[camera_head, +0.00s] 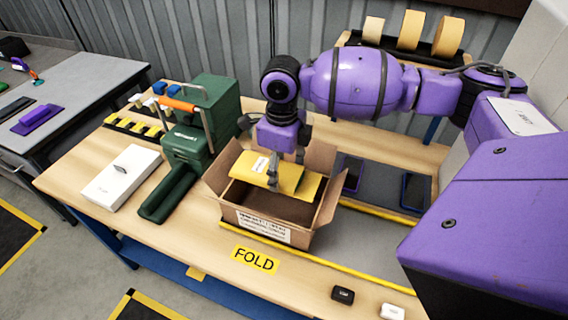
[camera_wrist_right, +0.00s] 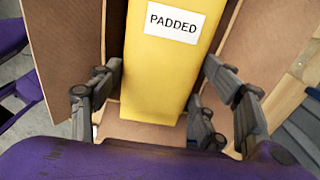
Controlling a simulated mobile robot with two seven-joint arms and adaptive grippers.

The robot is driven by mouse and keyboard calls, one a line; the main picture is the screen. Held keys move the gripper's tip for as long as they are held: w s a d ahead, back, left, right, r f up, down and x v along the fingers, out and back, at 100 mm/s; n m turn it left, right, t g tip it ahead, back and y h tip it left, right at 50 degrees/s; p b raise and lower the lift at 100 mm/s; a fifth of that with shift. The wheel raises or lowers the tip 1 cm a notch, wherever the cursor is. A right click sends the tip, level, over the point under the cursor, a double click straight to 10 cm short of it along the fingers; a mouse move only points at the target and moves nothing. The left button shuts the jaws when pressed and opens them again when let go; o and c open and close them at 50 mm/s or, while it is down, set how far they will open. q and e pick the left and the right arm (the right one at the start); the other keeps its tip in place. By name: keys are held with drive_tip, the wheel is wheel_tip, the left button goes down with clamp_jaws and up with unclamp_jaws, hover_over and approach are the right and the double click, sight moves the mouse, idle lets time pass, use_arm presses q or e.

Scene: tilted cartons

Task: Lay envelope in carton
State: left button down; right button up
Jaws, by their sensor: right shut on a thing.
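The yellow padded envelope (camera_head: 291,180) with a white label is in my right gripper (camera_head: 279,172), over the open carton in the head view. The wrist view shows the envelope (camera_wrist_right: 160,75) between the two fingers of the right gripper (camera_wrist_right: 150,115), its label reading PADDED. The brown carton (camera_head: 262,231) stands on the table with its flaps spread outward; its flaps (camera_wrist_right: 240,40) also show in the wrist view. The envelope hides part of the carton's inside, and I cannot tell whether it touches the bottom. My left gripper is not in view.
A green machine (camera_head: 193,130) with an orange handle stands left of the carton, and a white box (camera_head: 122,177) lies farther left. Tape rolls (camera_head: 409,30) stand behind my right arm. A black item (camera_head: 343,294) lies near the front edge. A grey mat (camera_head: 375,240) is right of the carton.

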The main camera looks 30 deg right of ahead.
drive_tip(key=b, duration=0.1)
hover_over(283, 213)
wheel_tip(283, 213, down, 5)
wheel_tip(283, 213, down, 5)
drive_tip(key=b, duration=0.2)
drive_tip(key=shift+r+b, duration=0.1)
drive_tip(key=shift+b, duration=0.2)
wheel_tip(283, 213, down, 3)
drive_tip(key=shift+f+b, duration=0.2)
drive_tip(key=shift+b, duration=0.7)
drive_tip(key=shift+f+b, duration=0.7)
drive_tip(key=shift+f, duration=0.55)
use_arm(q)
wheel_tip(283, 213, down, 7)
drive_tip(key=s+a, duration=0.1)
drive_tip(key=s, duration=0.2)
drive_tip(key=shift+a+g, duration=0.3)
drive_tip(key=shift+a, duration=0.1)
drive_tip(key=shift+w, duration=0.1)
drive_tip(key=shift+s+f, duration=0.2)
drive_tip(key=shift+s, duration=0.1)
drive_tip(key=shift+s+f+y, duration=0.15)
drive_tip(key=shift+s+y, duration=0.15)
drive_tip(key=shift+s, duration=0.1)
use_arm(e)
drive_tip(key=shift+f, duration=0.3)
